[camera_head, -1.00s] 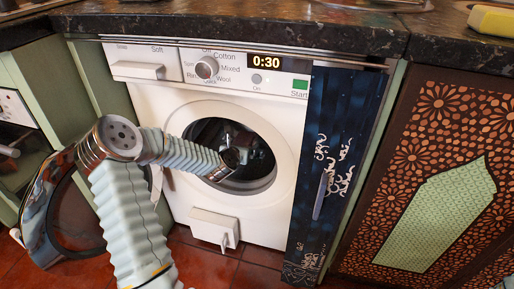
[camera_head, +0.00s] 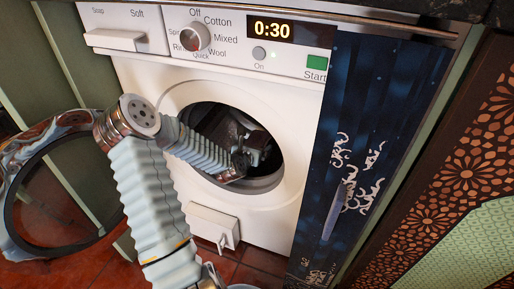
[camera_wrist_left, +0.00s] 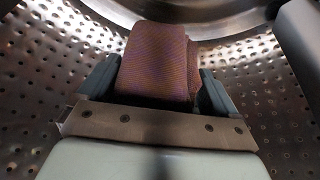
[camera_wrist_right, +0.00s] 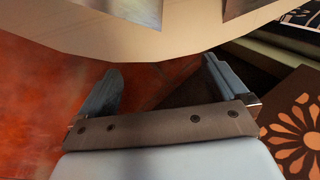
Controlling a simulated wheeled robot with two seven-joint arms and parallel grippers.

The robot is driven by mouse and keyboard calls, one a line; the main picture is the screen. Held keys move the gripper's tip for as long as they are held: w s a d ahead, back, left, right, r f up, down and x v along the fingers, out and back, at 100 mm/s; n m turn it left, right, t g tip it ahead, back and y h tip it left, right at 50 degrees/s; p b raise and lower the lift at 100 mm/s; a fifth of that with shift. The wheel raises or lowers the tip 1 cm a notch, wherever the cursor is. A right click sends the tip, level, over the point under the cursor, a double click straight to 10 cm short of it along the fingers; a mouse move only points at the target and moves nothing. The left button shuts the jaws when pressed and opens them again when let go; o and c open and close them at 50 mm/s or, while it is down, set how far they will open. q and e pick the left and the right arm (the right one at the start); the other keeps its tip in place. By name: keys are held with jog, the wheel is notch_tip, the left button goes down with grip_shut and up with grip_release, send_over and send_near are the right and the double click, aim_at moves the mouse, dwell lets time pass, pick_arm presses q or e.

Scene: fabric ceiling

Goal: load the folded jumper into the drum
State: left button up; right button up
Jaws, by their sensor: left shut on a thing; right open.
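The folded jumper (camera_wrist_left: 155,62), reddish-brown ribbed cloth, is between the fingers of my left gripper (camera_wrist_left: 157,82) in the left wrist view. The gripper is shut on it. Perforated metal walls of the drum (camera_wrist_left: 252,75) surround them. In the head view my left arm reaches through the round door opening, and the left gripper (camera_head: 248,155) is a dark shape inside the drum (camera_head: 210,118). The jumper cannot be made out there. My right gripper (camera_wrist_right: 155,95) is open and empty in the right wrist view, above a red floor.
The washing machine (camera_head: 290,100) shows 0:30 on its display. Its round door (camera_head: 20,235) stands open at the left. A dark blue panel (camera_head: 365,120) stands right of the machine, and a flower-patterned cabinet (camera_head: 450,180) beyond it. A drawer-like flap (camera_head: 213,226) sits below the opening.

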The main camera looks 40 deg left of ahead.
pick_arm(q)
jog(key=shift+f, duration=0.2)
jog(key=o, duration=0.8)
jog(key=shift+r, duration=0.2)
jog(key=p+v, duration=0.3)
jog(key=v, duration=0.9)
jog(key=shift+r, duration=0.1)
